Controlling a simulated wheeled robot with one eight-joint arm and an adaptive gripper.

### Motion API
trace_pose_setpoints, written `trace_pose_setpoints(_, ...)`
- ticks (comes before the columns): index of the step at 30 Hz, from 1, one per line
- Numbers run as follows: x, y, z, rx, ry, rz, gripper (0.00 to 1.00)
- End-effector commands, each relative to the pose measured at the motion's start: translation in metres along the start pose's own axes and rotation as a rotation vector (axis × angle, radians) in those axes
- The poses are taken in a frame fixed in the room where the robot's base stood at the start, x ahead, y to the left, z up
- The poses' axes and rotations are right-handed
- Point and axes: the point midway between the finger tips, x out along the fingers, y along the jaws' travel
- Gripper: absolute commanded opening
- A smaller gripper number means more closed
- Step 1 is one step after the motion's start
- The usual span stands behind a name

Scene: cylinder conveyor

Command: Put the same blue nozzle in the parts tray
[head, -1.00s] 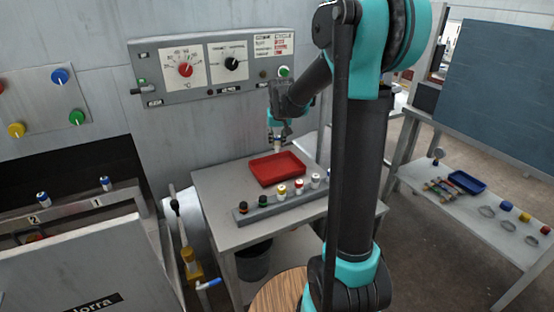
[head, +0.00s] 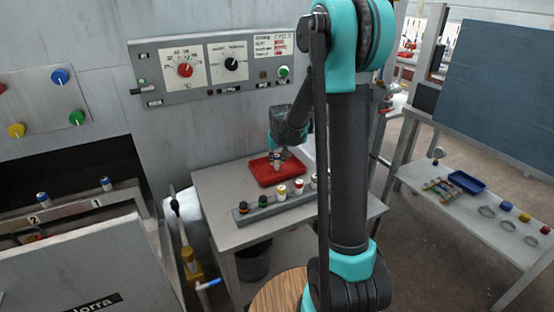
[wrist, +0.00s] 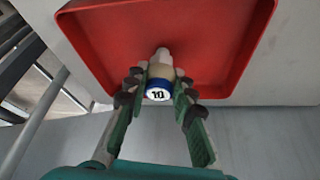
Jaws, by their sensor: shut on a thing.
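My gripper (head: 277,162) points down over the red tray (head: 259,179) on the metal table. In the wrist view my gripper (wrist: 159,82) is shut on a blue nozzle (wrist: 158,88), with one finger on each side. The nozzle shows a blue-rimmed end with a dark mark on white, and a pale tip lying over the tray floor in the picture. The red tray (wrist: 215,45) fills the upper wrist view and looks empty otherwise. Whether the nozzle touches the tray floor cannot be told.
A grey rack (head: 250,218) with several coloured-cap nozzles stands in front of the tray. Two blue-capped pieces sit by numbered spots at left (head: 105,184). A control panel (head: 215,70) is on the wall behind. A blue tray (head: 467,181) lies on the right bench.

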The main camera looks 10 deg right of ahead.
Motion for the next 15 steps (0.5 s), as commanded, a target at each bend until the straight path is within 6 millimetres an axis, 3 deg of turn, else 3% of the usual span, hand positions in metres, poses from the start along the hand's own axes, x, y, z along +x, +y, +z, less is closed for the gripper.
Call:
trace_pose_setpoints(1,0.0015,0.0000,0.0006,0.000,0.000,0.000,0.00)
trace_pose_setpoints(2,0.0014,0.0000,0.0006,0.000,0.000,0.000,0.26)
trace_pose_setpoints(6,0.0012,0.0000,0.0005,0.000,0.000,0.000,0.44)
trace_pose_setpoints(15,0.0005,0.0000,0.0002,0.000,0.000,0.000,0.45)
